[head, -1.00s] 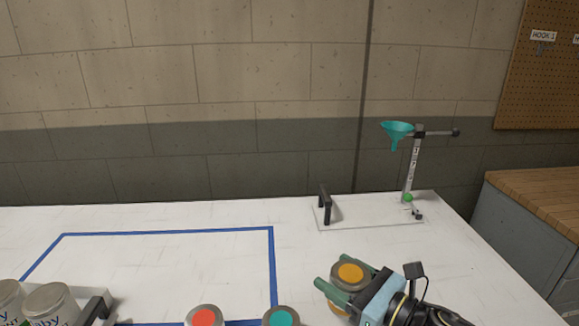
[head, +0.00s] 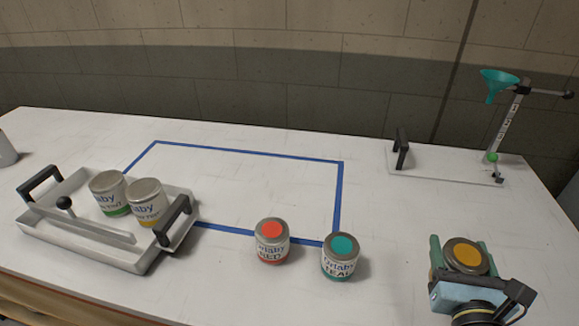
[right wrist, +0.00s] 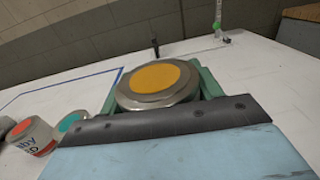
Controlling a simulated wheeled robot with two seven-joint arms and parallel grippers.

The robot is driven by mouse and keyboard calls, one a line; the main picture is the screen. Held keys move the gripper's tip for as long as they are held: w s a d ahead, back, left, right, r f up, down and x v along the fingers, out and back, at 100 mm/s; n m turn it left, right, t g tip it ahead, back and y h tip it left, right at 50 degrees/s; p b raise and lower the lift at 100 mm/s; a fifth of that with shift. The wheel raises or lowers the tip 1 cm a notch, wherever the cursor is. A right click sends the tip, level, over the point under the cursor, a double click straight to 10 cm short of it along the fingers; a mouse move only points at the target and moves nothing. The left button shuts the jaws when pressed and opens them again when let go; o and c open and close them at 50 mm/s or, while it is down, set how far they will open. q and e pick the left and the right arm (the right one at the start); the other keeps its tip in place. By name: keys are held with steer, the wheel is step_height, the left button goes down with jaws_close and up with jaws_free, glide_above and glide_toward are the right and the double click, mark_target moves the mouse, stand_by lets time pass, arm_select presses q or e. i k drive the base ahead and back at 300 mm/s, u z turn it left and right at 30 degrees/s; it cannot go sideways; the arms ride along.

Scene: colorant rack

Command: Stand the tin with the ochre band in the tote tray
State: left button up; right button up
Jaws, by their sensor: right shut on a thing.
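A tin with an ochre disc on its grey lid (head: 467,256) is held upright between the green fingers of my right gripper (head: 462,258). The right wrist view shows the same lid (right wrist: 158,80) between the fingers; the tin's side band is hidden. Whether its base touches the table is unclear. The grey tote tray (head: 75,245) stands at the left with black handles. In it stand a tin with a green band (head: 108,193) and a tin with a yellowish band (head: 147,203), side by side. My left gripper is not in view.
A red-lidded tin (head: 272,240) and a teal-lidded tin (head: 341,256) stand between tray and gripper, near the blue taped outline (head: 250,152). A stand with a teal funnel (head: 498,82) and a plate with a black handle (head: 401,150) are at the back right.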

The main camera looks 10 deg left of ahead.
mark_target(88, 198)
steer(key=k, duration=0.45)
steer(key=z, duration=2.45)
steer(key=k, duration=1.45)
steer(key=u, duration=2.55)
steer(key=i, duration=0.95)
steer(key=z, duration=0.05)
